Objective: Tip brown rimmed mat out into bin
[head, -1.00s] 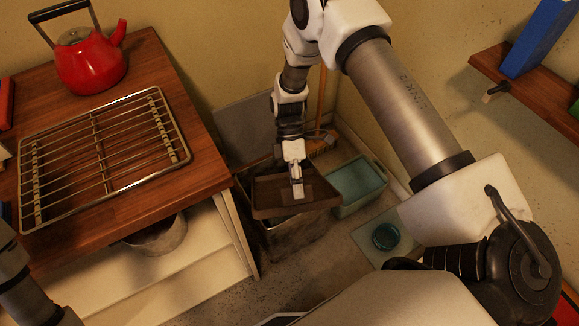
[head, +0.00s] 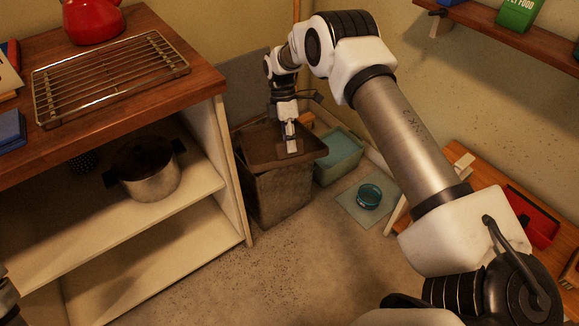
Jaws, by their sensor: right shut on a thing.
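The brown rimmed mat (head: 262,146) is a shallow, dark brown tray-like piece at the mouth of the bin. My right gripper (head: 291,147) is shut on the mat, reaching down onto it from above. The bin (head: 277,195) is a grey-brown, open-topped box on the floor beside the shelf unit. The mat covers most of its opening, so the inside of the bin is hidden. The mat looks tilted, and I cannot tell whether it touches the rim. Nothing loose shows on the mat.
A wooden-topped shelf unit (head: 236,160) with a wire rack (head: 110,75) and a pot (head: 147,170) stands left of the bin. A teal crate (head: 340,158) is right of it. A blue-green bowl (head: 368,196) sits on a pale mat. The floor in front is clear.

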